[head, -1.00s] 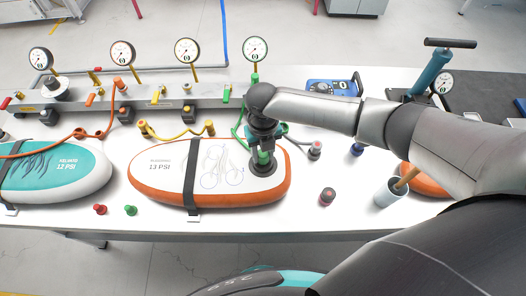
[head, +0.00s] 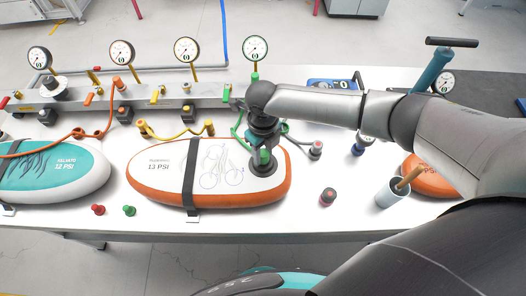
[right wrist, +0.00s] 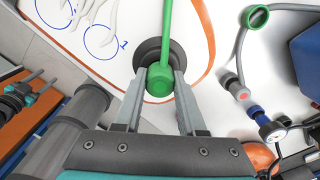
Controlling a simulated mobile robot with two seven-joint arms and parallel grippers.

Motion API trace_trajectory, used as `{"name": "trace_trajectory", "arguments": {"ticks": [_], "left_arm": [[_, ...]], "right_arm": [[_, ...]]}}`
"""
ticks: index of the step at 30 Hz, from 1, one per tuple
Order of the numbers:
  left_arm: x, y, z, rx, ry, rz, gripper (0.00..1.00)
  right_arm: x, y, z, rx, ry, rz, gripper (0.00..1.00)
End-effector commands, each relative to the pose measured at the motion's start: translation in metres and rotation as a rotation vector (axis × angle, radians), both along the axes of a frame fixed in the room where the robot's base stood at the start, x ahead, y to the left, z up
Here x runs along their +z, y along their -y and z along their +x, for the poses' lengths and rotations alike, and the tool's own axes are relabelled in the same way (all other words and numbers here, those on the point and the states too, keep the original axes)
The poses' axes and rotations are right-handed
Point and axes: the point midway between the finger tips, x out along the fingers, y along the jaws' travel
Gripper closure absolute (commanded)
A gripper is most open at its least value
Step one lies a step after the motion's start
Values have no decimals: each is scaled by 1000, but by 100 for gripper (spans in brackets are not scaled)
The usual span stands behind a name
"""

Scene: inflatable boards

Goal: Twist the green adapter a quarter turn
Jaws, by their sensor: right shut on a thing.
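The green adapter (right wrist: 159,84) sits over the round dark valve (right wrist: 150,52) of the white board with an orange rim (head: 160,195), marked 13 PSI. A green hose runs from the adapter toward the top of the right wrist view. My right gripper (right wrist: 159,80) is shut on the adapter, one finger on each side. In the head view the right gripper (head: 264,148) is above the board's right end, pointing down, and hides part of the adapter (head: 264,157). My left gripper is not in view.
A grey manifold rail (head: 150,97) with several gauges runs along the back. A teal board (head: 60,175) lies at left. Loose red (head: 98,210) and green (head: 129,211) caps, a pink-topped cap (head: 328,196) and a cup (head: 392,192) stand near the front edge.

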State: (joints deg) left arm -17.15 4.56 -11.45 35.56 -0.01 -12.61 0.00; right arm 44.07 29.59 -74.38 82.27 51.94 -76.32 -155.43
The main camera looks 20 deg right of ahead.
Motion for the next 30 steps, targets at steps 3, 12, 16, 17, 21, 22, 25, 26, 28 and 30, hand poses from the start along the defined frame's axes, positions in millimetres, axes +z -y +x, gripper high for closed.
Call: {"name": "trace_trajectory", "arguments": {"ticks": [3,12,16,17,21,22,25,26,28,30], "left_arm": [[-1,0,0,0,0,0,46],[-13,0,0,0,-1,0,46],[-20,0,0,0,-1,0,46],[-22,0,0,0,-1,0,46],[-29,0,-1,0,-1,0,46],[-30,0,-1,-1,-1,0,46],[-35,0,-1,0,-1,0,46],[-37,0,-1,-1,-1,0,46],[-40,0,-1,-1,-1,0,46],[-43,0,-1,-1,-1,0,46]], "right_arm": [[0,0,1,32,1,0,100],[-1,0,2,337,3,0,100],[-1,-1,3,352,7,0,100],[-1,-1,3,356,7,0,100],[0,-1,4,373,10,2,100],[0,-1,4,377,10,2,100],[0,-2,4,390,10,3,100],[0,-2,4,394,10,3,100],[0,-2,4,403,10,3,100],[0,-2,3,412,10,3,100]]}}
